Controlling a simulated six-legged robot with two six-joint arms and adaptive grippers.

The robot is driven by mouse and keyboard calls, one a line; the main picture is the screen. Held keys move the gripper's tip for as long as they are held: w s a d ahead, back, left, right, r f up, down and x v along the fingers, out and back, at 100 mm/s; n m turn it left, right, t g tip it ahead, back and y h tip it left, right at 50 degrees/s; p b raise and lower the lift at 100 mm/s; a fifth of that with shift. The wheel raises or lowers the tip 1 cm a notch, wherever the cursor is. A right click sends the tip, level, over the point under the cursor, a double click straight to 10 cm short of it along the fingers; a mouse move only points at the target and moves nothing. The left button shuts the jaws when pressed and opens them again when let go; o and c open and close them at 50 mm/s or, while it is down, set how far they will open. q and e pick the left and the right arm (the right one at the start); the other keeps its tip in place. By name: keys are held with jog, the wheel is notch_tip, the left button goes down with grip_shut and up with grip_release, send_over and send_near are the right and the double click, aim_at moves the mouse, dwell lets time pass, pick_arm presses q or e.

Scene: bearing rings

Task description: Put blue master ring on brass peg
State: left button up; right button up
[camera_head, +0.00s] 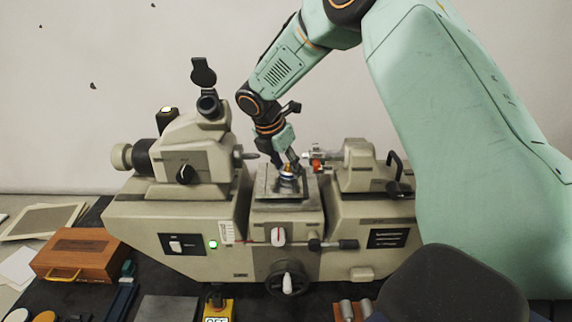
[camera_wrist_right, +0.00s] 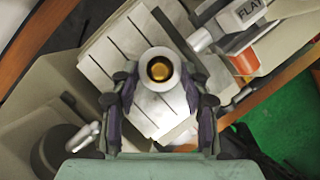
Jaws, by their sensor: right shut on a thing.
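My right gripper (camera_head: 287,164) reaches down over the flat metal stage (camera_head: 268,190) in the middle of the measuring machine. It is shut on a small ring (camera_head: 288,176) that shows a bluish band in the head view. In the right wrist view, the ring (camera_wrist_right: 160,88) looks pale grey and sits between the two fingers. The brass peg (camera_wrist_right: 160,70) shows through the ring's opening, roughly centred. I cannot tell how far down the peg the ring is, or whether it touches the stage. My left gripper is not in view.
The machine's left head (camera_head: 190,160) and right tailstock (camera_head: 362,170) stand close on either side of the stage. A spindle with an orange-red part (camera_head: 317,160) points in from the right. A wooden case (camera_head: 75,253) lies at lower left.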

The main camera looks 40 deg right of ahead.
jog(key=shift+d+f, duration=0.1)
jog(key=o, duration=0.9)
jog(key=shift+c, duration=0.2)
jog(key=o, duration=0.5)
jog(key=shift+c, duration=0.2)
jog(key=shift+r, duration=1.25)
notch_tip(320, 180, up, 6)
